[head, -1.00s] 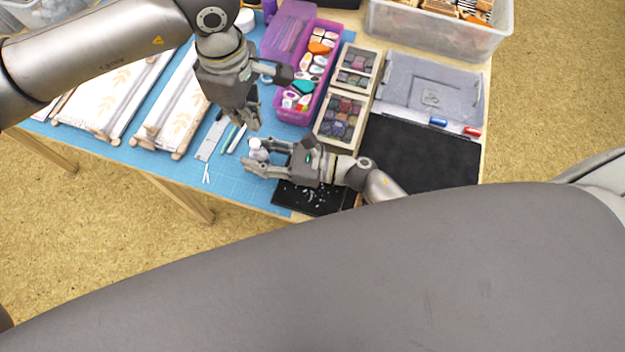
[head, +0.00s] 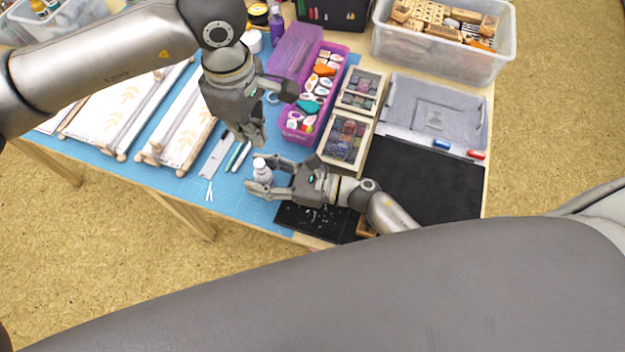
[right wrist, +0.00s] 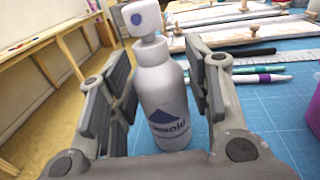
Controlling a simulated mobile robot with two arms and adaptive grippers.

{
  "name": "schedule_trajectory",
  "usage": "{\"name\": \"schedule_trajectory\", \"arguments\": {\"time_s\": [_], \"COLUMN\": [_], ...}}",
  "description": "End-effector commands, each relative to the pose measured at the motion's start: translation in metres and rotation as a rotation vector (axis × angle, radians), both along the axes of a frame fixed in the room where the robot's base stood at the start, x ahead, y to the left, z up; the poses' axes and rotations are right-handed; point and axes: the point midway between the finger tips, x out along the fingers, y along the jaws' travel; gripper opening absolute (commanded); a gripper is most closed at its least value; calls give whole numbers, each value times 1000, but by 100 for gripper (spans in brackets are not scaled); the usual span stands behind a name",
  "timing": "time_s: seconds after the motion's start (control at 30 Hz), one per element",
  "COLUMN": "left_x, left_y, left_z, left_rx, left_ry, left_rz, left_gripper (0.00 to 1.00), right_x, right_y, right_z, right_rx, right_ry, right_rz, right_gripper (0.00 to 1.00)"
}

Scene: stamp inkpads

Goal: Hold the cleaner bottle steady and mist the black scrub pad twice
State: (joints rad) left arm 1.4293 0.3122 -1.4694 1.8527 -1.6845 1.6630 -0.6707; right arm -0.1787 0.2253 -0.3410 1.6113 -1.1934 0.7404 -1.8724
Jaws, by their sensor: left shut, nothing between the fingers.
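The cleaner bottle (head: 262,172) is small and white and stands upright near the table's front edge. In the right wrist view the bottle (right wrist: 163,95) has a dark blue label low on its body and a blue dot on its head. My right gripper (head: 260,176) has its fingers on either side of the bottle; whether they press on it is unclear. The fingers also flank it in the right wrist view (right wrist: 160,85). My left gripper (head: 256,138) is shut and empty, above and behind the bottle. The black scrub pad (head: 312,220), flecked with pale specks, lies partly under my right arm.
A purple box (head: 338,67) of inkpads and wooden trays (head: 378,75) of inkpads stand behind my right gripper. A large black mat (head: 425,180) lies at right.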

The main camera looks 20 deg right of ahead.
Motion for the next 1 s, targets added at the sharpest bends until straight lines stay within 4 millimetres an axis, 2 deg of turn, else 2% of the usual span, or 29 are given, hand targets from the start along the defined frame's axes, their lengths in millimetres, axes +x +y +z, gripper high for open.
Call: {"name": "schedule_trajectory", "arguments": {"time_s": [0.33,0.47,1.0], "left_x": [0,0,0], "left_y": [0,0,0], "left_z": [0,0,0], "left_rx": [0,0,0], "left_ry": [0,0,0], "left_rz": [0,0,0], "left_gripper": [0,0,0], "right_x": [0,-3,-52], "right_y": [0,-6,-93], "right_z": [0,-1,-1], "right_rx": [0,0,-2], "right_ry": [0,1,2], "right_rz": [0,-1,0], "right_gripper": [59,59,59]}}
